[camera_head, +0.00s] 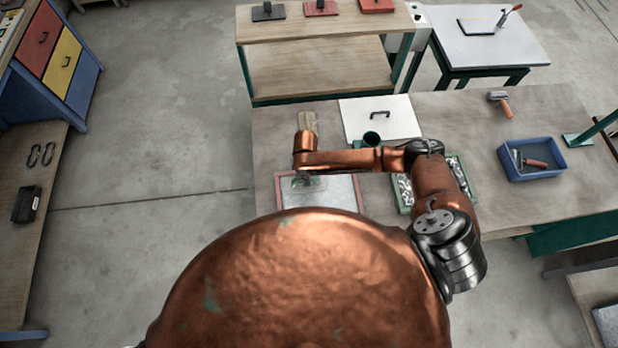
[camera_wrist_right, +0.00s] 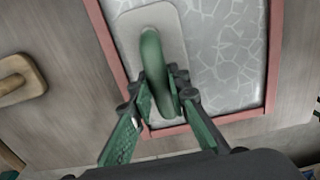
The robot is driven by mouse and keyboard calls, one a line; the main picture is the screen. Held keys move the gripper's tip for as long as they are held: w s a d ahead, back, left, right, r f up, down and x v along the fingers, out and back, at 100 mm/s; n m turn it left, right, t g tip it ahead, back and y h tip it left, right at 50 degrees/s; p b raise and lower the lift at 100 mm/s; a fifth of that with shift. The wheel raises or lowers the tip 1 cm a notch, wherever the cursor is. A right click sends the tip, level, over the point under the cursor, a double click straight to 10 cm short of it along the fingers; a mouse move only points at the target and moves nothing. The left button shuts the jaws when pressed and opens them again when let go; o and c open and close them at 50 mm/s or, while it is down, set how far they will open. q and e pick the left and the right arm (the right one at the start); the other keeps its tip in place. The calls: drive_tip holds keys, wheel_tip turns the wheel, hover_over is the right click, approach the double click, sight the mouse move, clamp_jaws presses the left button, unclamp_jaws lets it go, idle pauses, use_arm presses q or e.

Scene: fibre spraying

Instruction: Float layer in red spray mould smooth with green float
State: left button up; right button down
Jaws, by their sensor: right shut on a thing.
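The red spray mould (camera_head: 358,190) lies on the worktable. It also shows in the right wrist view (camera_wrist_right: 273,60). A pale grey layer (camera_wrist_right: 228,50) with a web of light lines fills it. The green float, with a grey plate (camera_wrist_right: 121,28) and a green handle (camera_wrist_right: 152,62), is over the left part of the layer, close along the left rim. I cannot tell whether the plate touches the layer. My right gripper (camera_wrist_right: 163,108) is shut on the float's handle. In the head view the gripper (camera_head: 304,182) is small and partly hidden. My left gripper is not in view.
A wooden-handled tool (camera_head: 307,122) lies behind the mould. A white board with a black handle (camera_head: 380,114) and a dark green cup (camera_head: 371,139) stand behind my right arm. A green-rimmed tray (camera_head: 400,190) is right of the mould. A blue bin (camera_head: 540,172) stands farther right.

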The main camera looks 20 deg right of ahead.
drive_tip(key=shift+w+a, duration=0.15)
drive_tip(key=shift+a, duration=0.55)
wheel_tip(320, 180, up, 2)
drive_tip(key=shift+r, duration=2.5)
drive_tip(key=shift+w+d, duration=0.1)
drive_tip(key=shift+w, duration=0.1)
drive_tip(key=w+d+r+m+b, duration=0.3)
drive_tip(key=m+b, duration=1.2)
drive_tip(key=b, duration=0.8)
drive_tip(key=shift+d+r+b, duration=0.35)
drive_tip(key=shift+d+r, duration=0.1)
drive_tip(key=shift+r, duration=0.25)
